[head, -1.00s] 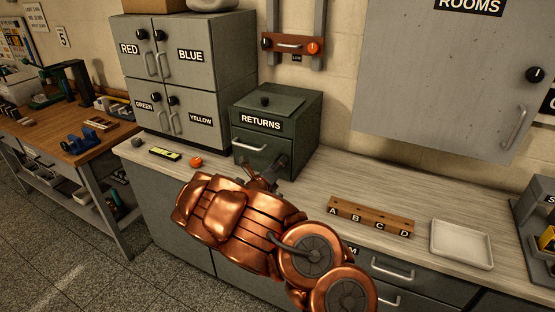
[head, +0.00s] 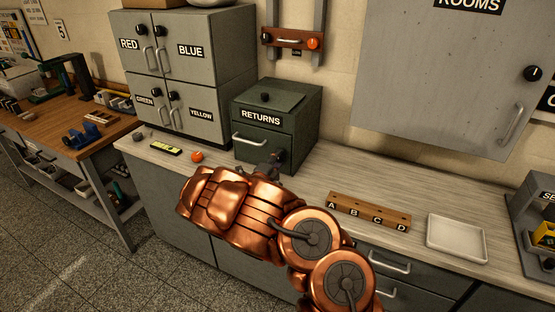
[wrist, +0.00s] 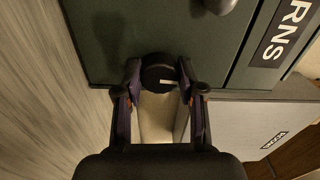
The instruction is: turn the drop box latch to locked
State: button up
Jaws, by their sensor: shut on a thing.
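The drop box is the dark green RETURNS box (head: 244,148) on the counter, with its front door shut. Its latch is a round black knob at the door's lower right. In the wrist view the knob (wrist: 158,72) sits between my two fingertips and bears a small pale mark. My gripper (wrist: 160,84) is shut on this knob, one finger on each side. In the head view my gripper (head: 276,160) is at the box front, and the fingers and wrist partly hide the latch.
A bar handle (head: 249,139) is on the box door, left of the latch. An orange round object (head: 197,156) and a yellow-green item (head: 165,149) lie on the counter to the left. A lettered wooden block (head: 369,212) and white tray (head: 457,240) stand to the right.

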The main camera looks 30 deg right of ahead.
jog(key=shift+n, duration=0.5)
jog(key=o, duration=1.1)
jog(key=shift+o, duration=0.2)
jog(key=v, duration=1.2)
